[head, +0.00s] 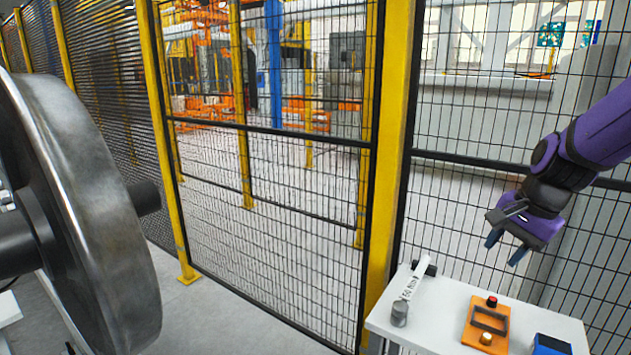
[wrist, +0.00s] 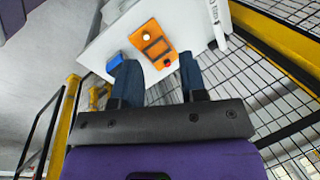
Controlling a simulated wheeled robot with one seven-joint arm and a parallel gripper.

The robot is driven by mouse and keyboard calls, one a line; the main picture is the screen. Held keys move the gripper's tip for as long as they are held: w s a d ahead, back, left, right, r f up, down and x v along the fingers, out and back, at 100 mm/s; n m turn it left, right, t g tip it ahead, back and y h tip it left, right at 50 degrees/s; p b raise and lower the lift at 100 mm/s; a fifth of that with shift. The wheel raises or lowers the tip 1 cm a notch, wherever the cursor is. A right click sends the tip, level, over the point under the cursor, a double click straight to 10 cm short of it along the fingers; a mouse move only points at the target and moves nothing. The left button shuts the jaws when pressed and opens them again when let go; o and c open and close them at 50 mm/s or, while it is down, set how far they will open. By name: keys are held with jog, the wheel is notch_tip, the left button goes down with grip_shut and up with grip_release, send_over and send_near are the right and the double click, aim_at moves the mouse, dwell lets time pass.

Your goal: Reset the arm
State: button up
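My purple arm comes in from the right in the head view. My gripper (head: 507,250) hangs above the back right of a small white table (head: 452,300), pointing down and left, with its two dark blue fingers apart. In the wrist view the gripper (wrist: 160,82) shows its fingers spread with nothing between them. The table lies beyond the fingertips, and the gripper touches nothing on it.
The table holds an orange box (head: 485,325) with a red and a lighter button, a blue object (head: 551,345), and a white torque-wrench-like tool (head: 415,285) with a grey end. A yellow-framed mesh fence (head: 390,150) stands behind. A large steel wheel (head: 100,200) is at left.

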jog(key=s+a+r+n+t+h, duration=0.1)
jog(key=s+a+r+n, duration=0.1)
jog(key=s+r+n, duration=0.3)
jog(key=s+a+r+n+t+h, duration=0.1)
jog(key=s+r+n, duration=0.5)
jog(key=s, duration=0.7)
jog(key=shift+s+a+t, duration=0.2)
jog(key=shift+a+t, duration=0.2)
jog(key=shift+w, duration=0.1)
dwell(0.7)
